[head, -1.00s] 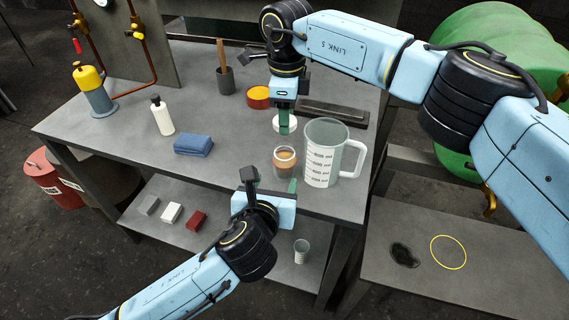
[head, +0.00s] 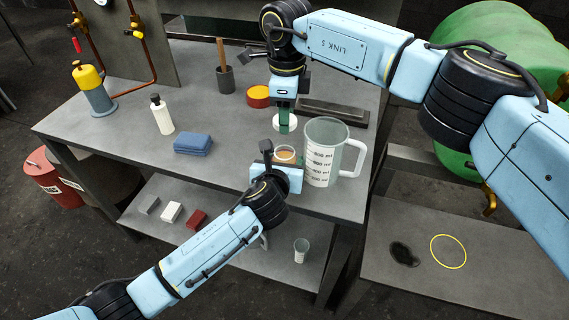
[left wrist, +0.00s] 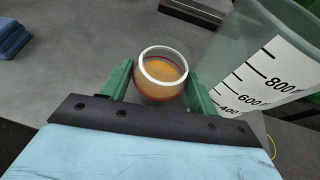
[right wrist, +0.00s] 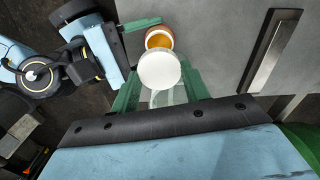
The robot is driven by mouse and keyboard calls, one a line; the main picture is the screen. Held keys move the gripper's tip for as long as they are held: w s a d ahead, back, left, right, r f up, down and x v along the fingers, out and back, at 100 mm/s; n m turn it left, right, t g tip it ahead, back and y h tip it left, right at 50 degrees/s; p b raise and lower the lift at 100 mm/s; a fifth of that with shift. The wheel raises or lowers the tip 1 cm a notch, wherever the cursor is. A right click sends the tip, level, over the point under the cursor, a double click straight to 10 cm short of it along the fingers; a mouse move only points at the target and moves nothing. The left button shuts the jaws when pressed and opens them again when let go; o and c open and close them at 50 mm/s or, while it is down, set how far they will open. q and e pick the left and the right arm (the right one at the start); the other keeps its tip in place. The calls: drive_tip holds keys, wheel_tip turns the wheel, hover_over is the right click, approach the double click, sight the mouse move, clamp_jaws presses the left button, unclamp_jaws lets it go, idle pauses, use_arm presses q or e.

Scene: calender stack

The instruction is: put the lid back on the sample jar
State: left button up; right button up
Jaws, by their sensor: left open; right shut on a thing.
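The sample jar (head: 286,153) is a small clear jar with orange-brown contents and an open top. It stands on the grey table, left of the measuring jug. In the left wrist view the jar (left wrist: 162,72) sits between the green fingers of my left gripper (left wrist: 160,88), which is open around it. In the head view my left gripper (head: 274,166) hides the jar's lower part. The white round lid (right wrist: 159,70) is held by my right gripper (right wrist: 158,85), which is shut on it. In the head view the lid (head: 285,124) is just behind the jar, apart from it.
The large measuring jug (head: 322,155) stands close to the jar's right. A blue folded cloth (head: 193,143), a white bottle (head: 162,116), a red tin with a yellow top (head: 258,95) and a dark flat bar (head: 333,112) are on the table. Table between cloth and jar is clear.

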use_arm(q)
drive_tip(key=c, duration=1)
drive_tip(key=shift+c, duration=0.2)
use_arm(e)
drive_tip(key=shift+f, duration=2.5)
drive_tip(key=shift+f, duration=0.9)
drive_tip(key=shift+f, duration=0.5)
